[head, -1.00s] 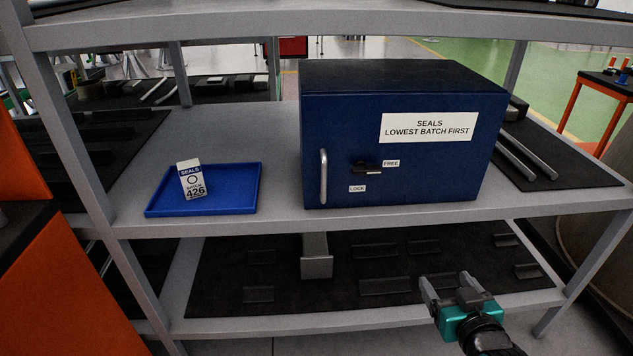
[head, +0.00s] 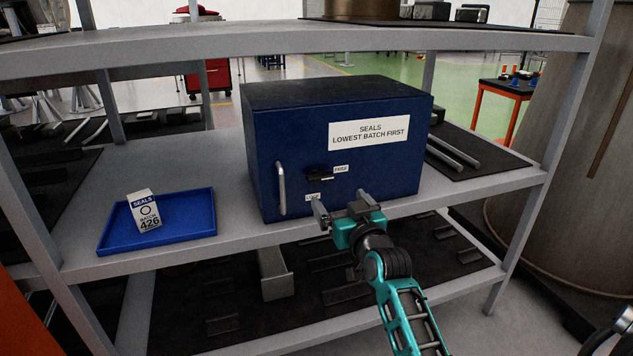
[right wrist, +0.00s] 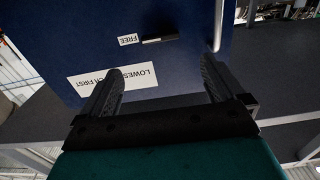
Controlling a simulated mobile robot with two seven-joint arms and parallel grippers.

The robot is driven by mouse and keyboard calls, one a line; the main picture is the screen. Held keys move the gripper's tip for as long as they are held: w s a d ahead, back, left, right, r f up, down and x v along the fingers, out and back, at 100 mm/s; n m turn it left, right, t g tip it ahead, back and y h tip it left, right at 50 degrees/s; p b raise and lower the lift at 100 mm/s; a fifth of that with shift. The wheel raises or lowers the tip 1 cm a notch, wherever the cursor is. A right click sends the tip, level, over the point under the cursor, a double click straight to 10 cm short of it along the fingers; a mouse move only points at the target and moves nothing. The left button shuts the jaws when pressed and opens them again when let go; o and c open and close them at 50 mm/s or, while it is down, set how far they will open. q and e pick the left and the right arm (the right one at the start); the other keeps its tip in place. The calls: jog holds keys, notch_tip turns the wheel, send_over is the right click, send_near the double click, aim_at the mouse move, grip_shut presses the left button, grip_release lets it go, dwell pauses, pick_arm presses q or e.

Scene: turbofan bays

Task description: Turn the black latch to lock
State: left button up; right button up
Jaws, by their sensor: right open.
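The black latch (head: 319,175) is on the front of the blue cabinet (head: 262,160), to the right of its silver handle (head: 281,188). The latch lies about level, pointing right to the FREE label (head: 341,168). The LOCK label (head: 312,197) is below it, partly hidden behind a fingertip. My right gripper (head: 344,202) is open and empty, in front of the cabinet, low and right of the latch. In the right wrist view, the latch (right wrist: 160,39) shows upside down beyond the open fingers, apart from them. My left gripper is not in view.
A blue tray (head: 180,232) with a white seals box (head: 145,213) marked 426 sits left of the cabinet on the same shelf. The shelf above (head: 300,42) and the shelf's front edge bound the space. Dark mats and a metal bracket (head: 275,280) lie below.

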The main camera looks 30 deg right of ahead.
aim_at(322, 178)
jog(key=b+x, duration=0.1)
jog(key=x, duration=1)
jog(key=shift+a, duration=0.1)
jog(key=c, duration=1)
